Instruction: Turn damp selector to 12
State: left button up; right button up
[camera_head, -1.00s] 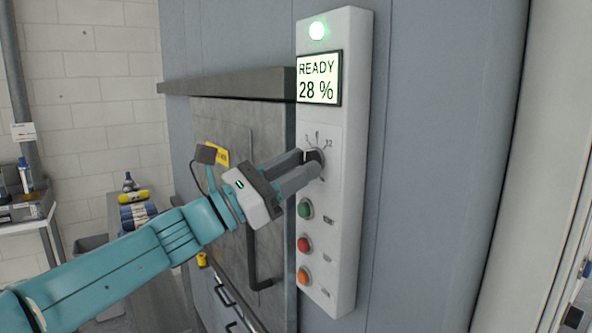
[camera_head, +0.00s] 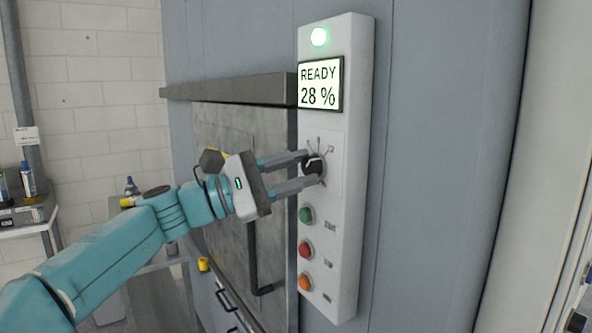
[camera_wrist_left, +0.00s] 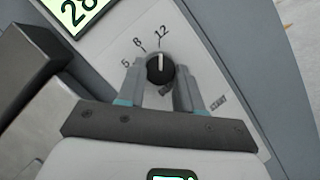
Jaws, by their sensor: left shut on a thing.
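The damp selector is a round black knob (camera_head: 314,167) on the white control panel (camera_head: 347,190), below the display; it also shows in the wrist view (camera_wrist_left: 160,70). In the wrist view the marks 5, 8 and 12 (camera_wrist_left: 163,32) fan around it. The knob's white pointer line stands upright there, toward the 12 or close to it. My left gripper (camera_head: 312,167) is shut on the knob, a grey finger on either side; the fingers (camera_wrist_left: 160,86) partly hide its sides. My right gripper is not in view.
The display (camera_head: 320,83) reads READY 28 %, with a lit green lamp (camera_head: 319,37) above. Green (camera_head: 306,215), red (camera_head: 305,250) and orange (camera_head: 304,282) buttons sit below the knob. A dark ledge (camera_head: 230,88) and a door handle (camera_head: 254,260) are left of the panel.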

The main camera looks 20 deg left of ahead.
pick_arm(q)
jog(key=shift+f, duration=0.1)
dwell(0.3)
jog(key=o, duration=1)
jog(key=shift+o, duration=0.2)
jog(key=b+v, duration=0.4)
jog(key=v, duration=1.2)
jog(key=shift+a+b, duration=0.2)
jog(key=shift+b, duration=0.15)
jog(key=shift+a, duration=0.1)
